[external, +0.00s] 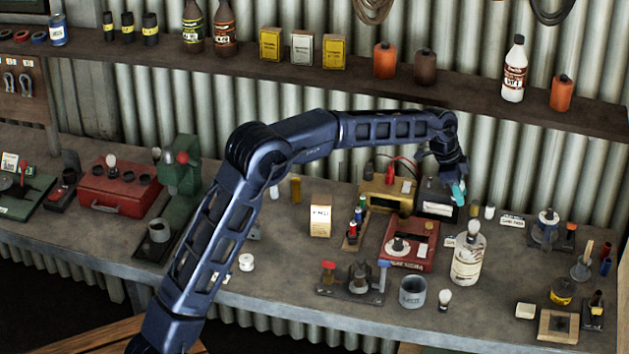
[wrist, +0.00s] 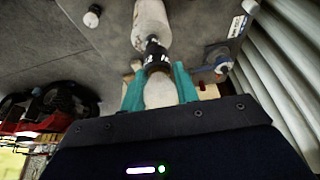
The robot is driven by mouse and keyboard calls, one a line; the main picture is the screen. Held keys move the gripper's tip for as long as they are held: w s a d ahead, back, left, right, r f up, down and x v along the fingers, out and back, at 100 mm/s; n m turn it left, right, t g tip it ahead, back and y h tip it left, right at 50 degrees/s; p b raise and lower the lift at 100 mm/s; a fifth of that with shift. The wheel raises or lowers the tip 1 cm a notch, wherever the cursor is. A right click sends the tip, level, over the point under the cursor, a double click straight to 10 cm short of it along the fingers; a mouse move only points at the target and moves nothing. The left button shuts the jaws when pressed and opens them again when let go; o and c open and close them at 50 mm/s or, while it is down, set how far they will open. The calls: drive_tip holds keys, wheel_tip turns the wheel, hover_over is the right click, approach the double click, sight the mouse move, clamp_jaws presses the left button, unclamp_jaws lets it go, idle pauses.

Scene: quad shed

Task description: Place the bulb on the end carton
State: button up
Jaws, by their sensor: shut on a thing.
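My gripper (external: 458,190) is above the back of the bench, just right of the black box (external: 436,198), with its teal fingers pointing down. In the wrist view my gripper (wrist: 160,88) is shut on a pale, rounded bulb (wrist: 159,92). Three cartons stand in a row on the wall shelf: a yellow one (external: 270,44), a white one (external: 302,47) and another yellow one (external: 334,52). A tan carton (external: 320,221) stands alone on the bench. Which one is the end carton is not clear.
A white bottle (external: 468,260) stands below my gripper, with a grey mug (external: 412,291) and a loose bulb (external: 445,300) near it. A red tester (external: 408,242) is to its left. The shelf (external: 450,82) overhangs the back; orange bottles stand right of the cartons.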

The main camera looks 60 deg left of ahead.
drive_tip(key=s+a+r, duration=0.2)
drive_tip(key=s+a, duration=0.2)
drive_tip(key=a, duration=0.4)
drive_tip(key=s+a+r, duration=0.2)
drive_tip(key=s+a, duration=0.3)
drive_tip(key=a, duration=0.4)
wheel_tip(320, 180, up, 3)
drive_tip(key=n, duration=0.2)
hover_over(329, 200)
drive_tip(key=s, duration=0.1)
drive_tip(key=shift+t, duration=0.3)
drive_tip(key=f, duration=1.3)
drive_tip(key=a+f, duration=0.1)
drive_tip(key=f, duration=0.5)
drive_tip(key=shift+s+f, duration=0.15)
drive_tip(key=shift+f, duration=0.1)
drive_tip(key=o, duration=1)
drive_tip(key=shift+y, duration=0.3)
